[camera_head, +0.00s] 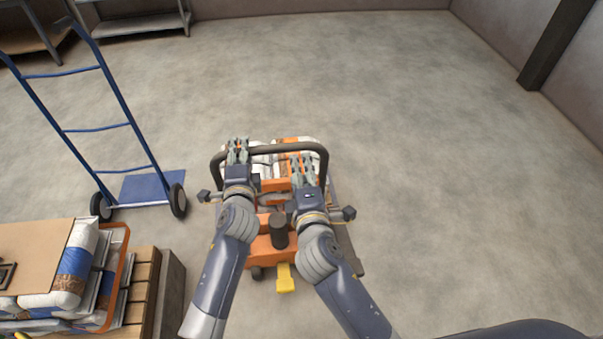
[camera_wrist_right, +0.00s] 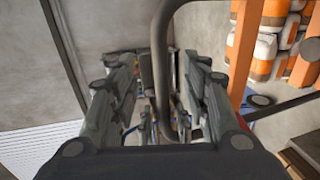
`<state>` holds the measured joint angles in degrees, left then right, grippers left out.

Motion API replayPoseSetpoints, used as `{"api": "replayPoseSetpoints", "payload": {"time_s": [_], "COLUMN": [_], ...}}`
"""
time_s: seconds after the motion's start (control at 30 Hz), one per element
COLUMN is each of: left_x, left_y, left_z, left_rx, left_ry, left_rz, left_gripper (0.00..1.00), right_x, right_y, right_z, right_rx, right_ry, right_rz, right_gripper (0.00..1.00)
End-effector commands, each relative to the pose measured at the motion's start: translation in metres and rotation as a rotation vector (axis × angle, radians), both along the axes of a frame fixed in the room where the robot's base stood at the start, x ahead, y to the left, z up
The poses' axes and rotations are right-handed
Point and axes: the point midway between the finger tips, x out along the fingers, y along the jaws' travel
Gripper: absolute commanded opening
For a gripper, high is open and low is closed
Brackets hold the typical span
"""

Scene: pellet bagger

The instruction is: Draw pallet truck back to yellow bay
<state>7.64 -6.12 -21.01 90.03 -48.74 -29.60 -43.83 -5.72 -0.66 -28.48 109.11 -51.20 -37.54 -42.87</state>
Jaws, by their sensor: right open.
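The orange pallet truck (camera_head: 270,246) stands in front of me with a dark loop handle (camera_head: 268,149), a black post and a yellow pedal. White-and-orange bags (camera_head: 262,160) show behind the handle. My left gripper (camera_head: 238,150) overlaps the handle's left part; its fingers are too small to tell open from shut. My right gripper (camera_head: 302,168) is at the handle's right part. In the right wrist view this gripper (camera_wrist_right: 163,95) is open, with the dark handle tube (camera_wrist_right: 163,50) between its spread fingers. No yellow bay shows.
A blue hand truck (camera_head: 150,190) stands at the left. Nearer is a wooden pallet (camera_head: 140,290) with stacked bags and a cardboard sheet. Metal shelving (camera_head: 140,24) is at the back left and a dark post (camera_head: 555,45) at the right. The floor right and beyond is clear.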

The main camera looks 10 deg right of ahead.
Motion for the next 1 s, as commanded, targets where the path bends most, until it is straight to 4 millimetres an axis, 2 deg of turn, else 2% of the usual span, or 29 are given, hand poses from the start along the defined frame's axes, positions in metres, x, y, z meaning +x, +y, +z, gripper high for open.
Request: {"api": "replayPoseSetpoints", "payload": {"time_s": [0.3,0.5,0.7,0.93,0.97,1.0], "left_x": [0.000,0.000,0.000,0.000,0.000,0.000], "left_y": [0.000,0.000,0.000,0.000,0.000,0.000], "left_z": [0.000,0.000,0.000,0.000,0.000,0.000], "left_rx": [0.000,0.000,0.000,0.000,0.000,0.000], "left_ry": [0.000,0.000,0.000,0.000,0.000,0.000], "left_rz": [0.000,0.000,0.000,0.000,0.000,0.000], "left_gripper": [0.43,0.43,0.43,0.43,0.39,0.30], "right_x": [0.055,0.084,0.095,0.095,0.095,0.095], "right_y": [0.000,0.000,0.000,0.000,0.000,0.000], "right_z": [-0.009,-0.015,-0.018,-0.018,-0.018,-0.019], "right_rx": [-0.003,-0.002,0.000,0.000,0.000,0.000], "right_ry": [-0.004,-0.002,-0.001,-0.001,-0.001,-0.001], "right_rz": [0.000,-0.001,-0.001,-0.001,-0.001,-0.001], "right_gripper": [0.43,0.43,0.43,0.43,0.43,0.43]}}
